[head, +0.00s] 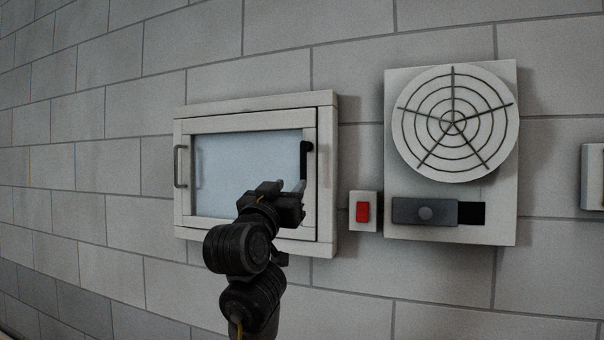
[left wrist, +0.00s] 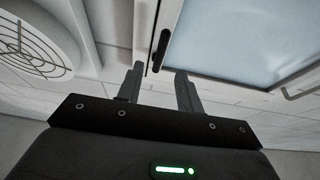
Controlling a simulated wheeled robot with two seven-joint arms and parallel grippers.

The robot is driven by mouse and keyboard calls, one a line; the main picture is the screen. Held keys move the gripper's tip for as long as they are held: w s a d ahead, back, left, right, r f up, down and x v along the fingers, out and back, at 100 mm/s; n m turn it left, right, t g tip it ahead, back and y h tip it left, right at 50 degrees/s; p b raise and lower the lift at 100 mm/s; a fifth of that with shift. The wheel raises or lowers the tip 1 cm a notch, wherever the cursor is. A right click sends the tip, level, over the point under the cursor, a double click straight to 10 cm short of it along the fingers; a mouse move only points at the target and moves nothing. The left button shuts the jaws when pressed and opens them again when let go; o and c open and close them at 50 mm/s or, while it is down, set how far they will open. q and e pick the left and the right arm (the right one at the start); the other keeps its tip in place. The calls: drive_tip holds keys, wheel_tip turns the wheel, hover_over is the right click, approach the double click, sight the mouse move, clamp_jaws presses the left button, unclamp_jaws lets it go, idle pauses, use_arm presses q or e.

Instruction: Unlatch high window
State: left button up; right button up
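The high window (head: 240,160) is set in a white frame on the block wall, and its sash looks closed. A black latch handle (head: 306,158) hangs down on the right side of the sash. My left gripper (head: 287,187) is open, just below the latch in the head view. In the left wrist view the latch handle (left wrist: 161,50) points down toward the gap between the open fingers (left wrist: 159,70), with its lower end near the fingertips. I cannot tell whether they touch. My right gripper is not in view.
A grey bar handle (head: 180,167) is on the window's left side. To the right are a red switch (head: 362,212) and a round fan grille (head: 454,123) on a white panel with a dark slider (head: 424,211). Another white box (head: 592,176) is at the right edge.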

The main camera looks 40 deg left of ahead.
sight(302, 166)
use_arm(q)
drive_tip(key=x, duration=1)
drive_tip(key=shift+s+r, duration=0.15)
drive_tip(key=shift+r, duration=0.25)
drive_tip(key=shift+w+a+r+p, duration=0.1)
drive_tip(key=shift+w+a+p, duration=0.15)
drive_tip(key=shift+w+p, duration=0.15)
clamp_jaws()
